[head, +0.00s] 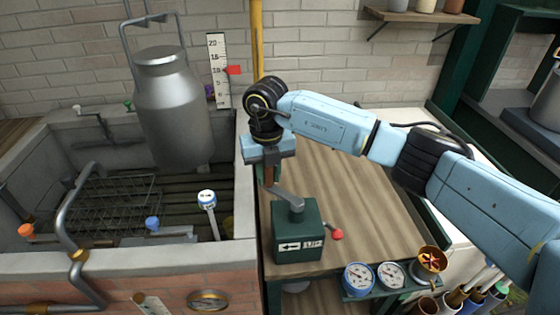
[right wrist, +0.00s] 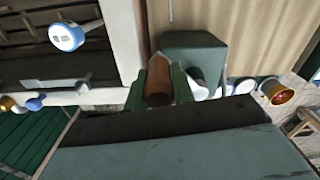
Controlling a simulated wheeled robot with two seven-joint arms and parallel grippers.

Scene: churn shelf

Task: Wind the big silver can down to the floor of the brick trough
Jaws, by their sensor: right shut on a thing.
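The big silver can (head: 172,108) hangs upright from a bail and hook at the left of the head view, inside the brick trough (head: 60,264). Its bottom appears above the dark slatted floor (head: 120,190); the exact gap is hard to tell. The green winch box (head: 297,232) stands on the wooden bench with a grey crank on top. My right gripper (head: 268,172) is shut on the crank's brown upright handle (right wrist: 159,80), seen between its green fingers in the right wrist view. My left gripper is not in view.
A scale board (head: 217,70) with a red pointer (head: 234,70) stands behind the trough. A wire rack (head: 105,205), a blue-capped thermometer (head: 207,197) and pipes are at the trough. A red-knobbed lever (head: 337,234) sticks out beside the winch. Gauges (head: 358,278) line the bench front.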

